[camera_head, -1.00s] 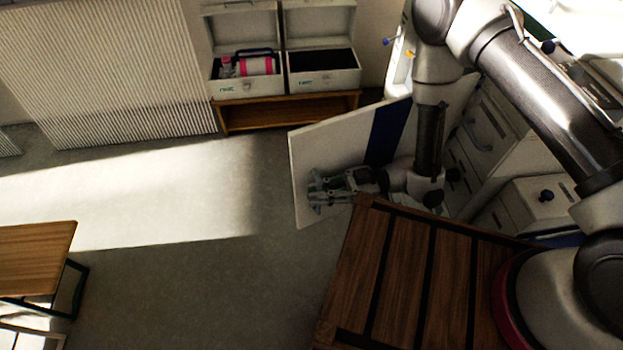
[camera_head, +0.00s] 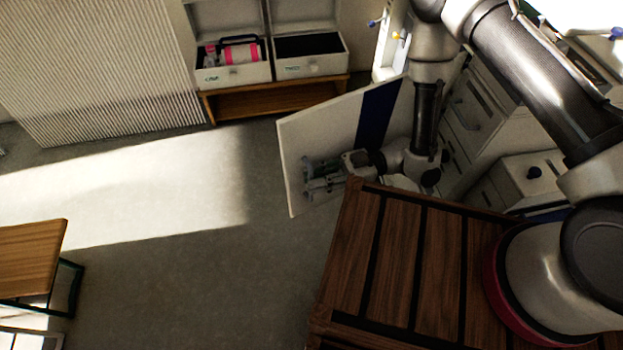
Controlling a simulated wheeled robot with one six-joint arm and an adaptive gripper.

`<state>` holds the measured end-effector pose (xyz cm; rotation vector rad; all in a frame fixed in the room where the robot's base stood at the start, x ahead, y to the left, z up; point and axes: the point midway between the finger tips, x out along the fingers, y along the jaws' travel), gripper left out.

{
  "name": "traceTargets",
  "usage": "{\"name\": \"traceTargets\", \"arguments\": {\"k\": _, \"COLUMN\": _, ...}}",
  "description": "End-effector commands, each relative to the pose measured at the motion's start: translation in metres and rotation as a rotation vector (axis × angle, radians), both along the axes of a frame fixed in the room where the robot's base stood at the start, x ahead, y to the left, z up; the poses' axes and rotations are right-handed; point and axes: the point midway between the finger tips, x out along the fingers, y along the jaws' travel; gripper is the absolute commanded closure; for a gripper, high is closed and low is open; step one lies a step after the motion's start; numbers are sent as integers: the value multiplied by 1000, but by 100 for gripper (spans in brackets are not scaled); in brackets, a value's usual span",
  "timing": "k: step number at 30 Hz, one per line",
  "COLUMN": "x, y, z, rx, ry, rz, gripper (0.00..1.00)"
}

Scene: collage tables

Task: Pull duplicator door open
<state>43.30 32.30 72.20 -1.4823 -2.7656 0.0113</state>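The duplicator door (camera_head: 318,140) is a white panel with a dark blue vertical band. It stands swung out from the white cabinet (camera_head: 476,118) at the right. My gripper (camera_head: 308,178) is in front of the door's near face, low and close to its free left edge. Its fingers point left and look spread apart with nothing between them. I cannot tell whether the fingers touch the door. The door's lower right part is hidden behind my arm and my wooden-slatted base.
Two open white cases (camera_head: 236,74) sit on a low wooden bench (camera_head: 270,101) at the back. A wooden table (camera_head: 32,255) stands at the left. A smaller white drawer unit (camera_head: 528,180) is near my arm. The floor left of the door is clear.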

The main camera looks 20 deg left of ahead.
Motion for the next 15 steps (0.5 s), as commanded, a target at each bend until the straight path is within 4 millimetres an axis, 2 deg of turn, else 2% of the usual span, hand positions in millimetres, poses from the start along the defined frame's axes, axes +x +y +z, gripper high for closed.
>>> {"name": "traceTargets", "arguments": {"k": 9, "x": 29, "y": -43, "z": 0, "rx": 0, "ry": 0, "rz": -5, "gripper": 81}}
{"name": "traceTargets", "arguments": {"k": 15, "x": 34, "y": -51, "z": 0, "rx": -1, "ry": -1, "rz": -1, "gripper": 81}}
